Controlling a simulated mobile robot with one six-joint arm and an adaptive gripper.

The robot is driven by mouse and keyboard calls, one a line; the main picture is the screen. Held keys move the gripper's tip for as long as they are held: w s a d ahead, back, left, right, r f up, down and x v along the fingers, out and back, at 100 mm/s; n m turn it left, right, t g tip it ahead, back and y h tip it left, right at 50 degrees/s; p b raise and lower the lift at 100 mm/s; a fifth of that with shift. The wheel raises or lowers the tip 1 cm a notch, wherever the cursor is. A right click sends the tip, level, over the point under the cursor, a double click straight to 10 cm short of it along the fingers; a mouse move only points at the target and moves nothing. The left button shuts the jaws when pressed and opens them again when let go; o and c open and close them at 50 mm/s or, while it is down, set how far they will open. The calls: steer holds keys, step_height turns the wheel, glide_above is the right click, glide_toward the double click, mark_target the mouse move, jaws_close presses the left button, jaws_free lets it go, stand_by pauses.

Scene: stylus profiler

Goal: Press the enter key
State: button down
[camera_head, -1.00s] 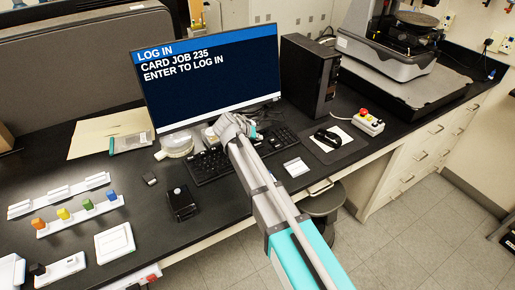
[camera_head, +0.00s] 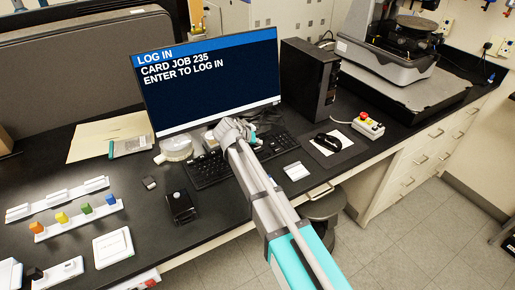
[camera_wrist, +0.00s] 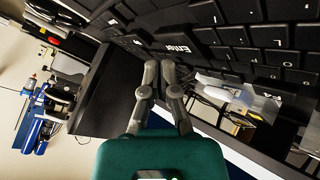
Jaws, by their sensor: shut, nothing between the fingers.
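The black keyboard (camera_head: 205,168) lies on the bench in front of the monitor (camera_head: 208,95), whose screen reads "LOG IN, CARD JOB 235, ENTER TO LOG IN". My gripper (camera_head: 232,130) hides its middle in the head view. In the wrist view the black enter key (camera_wrist: 178,44), marked "Enter", shows just beyond my fingertips (camera_wrist: 160,66). The fingers are shut and empty, with the tips close to the key's near edge. I cannot tell whether they touch it. Part of the keyboard (camera_wrist: 265,40) fills the top right of that view.
A black computer tower (camera_head: 308,78) stands behind.

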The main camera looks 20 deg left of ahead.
mark_target(258, 150)
steer(key=shift+f+b, duration=0.8)
stand_by(1.5)
steer(key=shift+r, duration=0.15)
stand_by(0.3)
steer(key=shift+r+p, duration=0.7)
steer(key=shift+p, duration=0.15)
step_height(258, 150, up, 5)
steer(key=p, duration=0.5)
steer(key=shift+s+d, duration=0.15)
steer(key=shift+d, duration=0.1)
stand_by(0.7)
